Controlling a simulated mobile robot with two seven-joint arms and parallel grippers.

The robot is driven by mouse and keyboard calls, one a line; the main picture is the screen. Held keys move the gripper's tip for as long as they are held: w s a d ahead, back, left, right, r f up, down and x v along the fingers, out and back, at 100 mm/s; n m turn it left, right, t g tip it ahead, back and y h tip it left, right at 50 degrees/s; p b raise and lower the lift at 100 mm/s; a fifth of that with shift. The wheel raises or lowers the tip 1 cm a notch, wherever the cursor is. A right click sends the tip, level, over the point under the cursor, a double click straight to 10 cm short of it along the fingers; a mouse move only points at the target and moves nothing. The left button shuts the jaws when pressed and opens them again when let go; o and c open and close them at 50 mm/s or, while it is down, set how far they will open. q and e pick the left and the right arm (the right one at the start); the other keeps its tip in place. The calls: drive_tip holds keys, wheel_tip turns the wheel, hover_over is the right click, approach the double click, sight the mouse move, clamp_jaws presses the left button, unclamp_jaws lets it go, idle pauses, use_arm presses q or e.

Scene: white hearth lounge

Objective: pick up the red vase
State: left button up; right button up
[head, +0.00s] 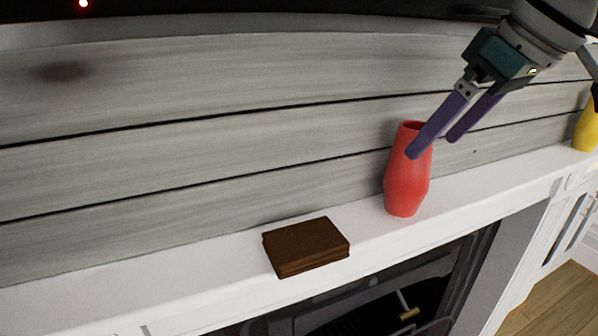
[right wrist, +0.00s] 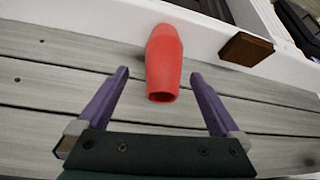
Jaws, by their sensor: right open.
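The red vase (head: 406,185) stands upright on the white mantel shelf, with its open mouth at the top. In the right wrist view the red vase (right wrist: 164,62) lies in line with the gap between the two purple fingers, beyond or near their tips. My right gripper (head: 430,147) is open and comes in from the upper right. In the head view one fingertip overlaps the vase's upper part. The right gripper (right wrist: 158,74) holds nothing. I cannot tell whether a finger touches the vase. My left gripper is not in view.
A brown box or book (head: 306,246) lies on the mantel (head: 190,268) left of the vase. A yellow vase (head: 587,128) stands at the far right. A grey plank wall (head: 200,130) rises right behind the shelf. The fireplace opening is below.

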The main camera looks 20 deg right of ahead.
sight(430, 149)
drive_tip(key=x, duration=0.3)
drive_tip(key=shift+w+f, duration=0.1)
drive_tip(key=shift+f, duration=0.1)
drive_tip(key=x, duration=0.3)
drive_tip(key=p+x, duration=0.1)
drive_tip(key=shift+s+a+f, duration=0.3)
drive_tip(key=shift+f, duration=0.05)
drive_tip(key=shift+w+f, duration=0.25)
drive_tip(key=shift+f, duration=0.15)
clamp_jaws()
